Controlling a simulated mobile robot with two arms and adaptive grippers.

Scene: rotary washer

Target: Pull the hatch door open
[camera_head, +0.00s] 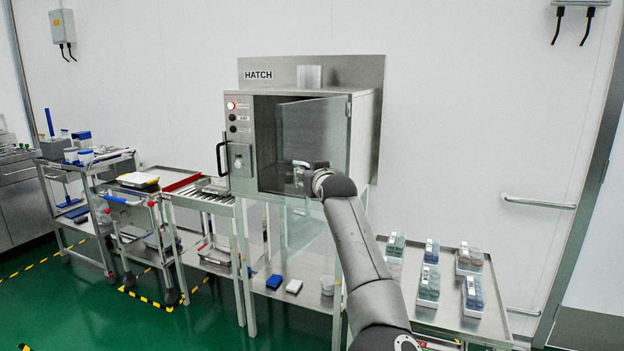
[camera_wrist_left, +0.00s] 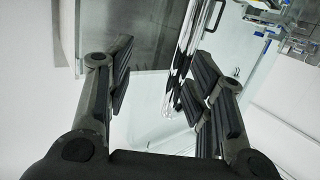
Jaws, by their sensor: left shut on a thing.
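The hatch (camera_head: 365,125) is a steel cabinet labelled HATCH against the white wall. Its glass door (camera_head: 315,125) stands ajar, with a dark gap into the chamber (camera_head: 266,145) along its left side. My left gripper (camera_head: 303,172) is at the front of the door, at about its lower part. In the left wrist view a chrome bar handle (camera_wrist_left: 188,60) runs between the finger pads of my left gripper (camera_wrist_left: 160,95), close to the right-hand pads. The gripper is shut on this handle. The arm hides part of the cabinet's lower right. My right gripper is not in view.
A black handle (camera_head: 220,158) and a red-lit control panel (camera_head: 238,112) are left of the opening. A roller conveyor (camera_head: 203,200) and carts stand left. A steel table (camera_head: 415,318) with racks of jars (camera_head: 470,258) stands right, near my arm.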

